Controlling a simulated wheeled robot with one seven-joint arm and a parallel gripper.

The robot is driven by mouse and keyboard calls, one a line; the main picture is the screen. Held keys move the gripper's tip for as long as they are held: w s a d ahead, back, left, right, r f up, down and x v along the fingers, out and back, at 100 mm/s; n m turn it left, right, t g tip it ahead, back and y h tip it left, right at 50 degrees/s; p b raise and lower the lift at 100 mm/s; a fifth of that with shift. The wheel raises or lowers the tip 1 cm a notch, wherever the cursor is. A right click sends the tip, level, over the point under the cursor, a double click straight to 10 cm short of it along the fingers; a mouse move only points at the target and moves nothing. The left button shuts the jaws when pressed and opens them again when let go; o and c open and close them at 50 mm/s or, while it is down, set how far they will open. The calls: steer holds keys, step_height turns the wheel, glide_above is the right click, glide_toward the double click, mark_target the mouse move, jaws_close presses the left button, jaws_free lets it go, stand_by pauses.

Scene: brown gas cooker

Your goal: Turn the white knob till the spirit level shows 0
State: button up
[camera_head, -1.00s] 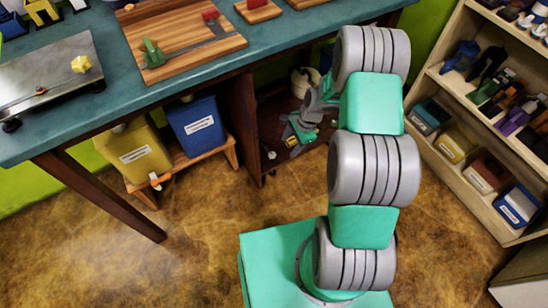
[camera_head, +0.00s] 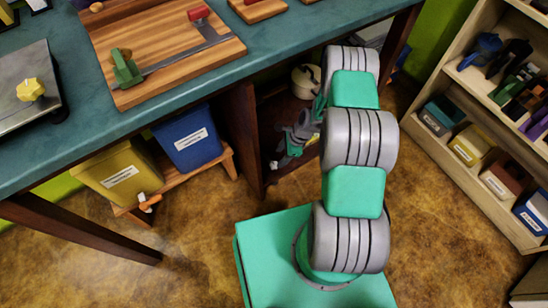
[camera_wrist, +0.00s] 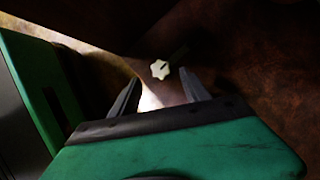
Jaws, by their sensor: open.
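A small white, lobed knob (camera_wrist: 160,69) with a dark mark shows in the wrist view, just beyond and between my fingertips. My gripper (camera_wrist: 159,80) is open, with its two dark fingers spread, and no contact with the knob is visible. In the head view my gripper (camera_head: 279,158) is low under the table, beside the dark wooden panel. A small pale spot (camera_head: 272,164) near it may be the knob; it is too small to tell. I cannot make out a spirit level in either view.
The teal table (camera_head: 205,88) overhangs my arm's end. A dark wooden panel (camera_head: 243,130) stands left of my gripper. Blue (camera_head: 188,140) and yellow (camera_head: 118,178) bins sit on a low wooden stand. A wooden shelf (camera_head: 440,150) stands at right. The floor between is clear.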

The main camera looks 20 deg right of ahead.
mark_target(274, 165)
steer(key=b+x, duration=0.1)
steer(key=x, duration=0.5)
steer(key=shift+d+f+b, duration=0.1)
steer(key=shift+f+b, duration=0.2)
steer(key=shift+b, duration=0.1)
steer(key=shift+c, duration=0.3)
jaws_close()
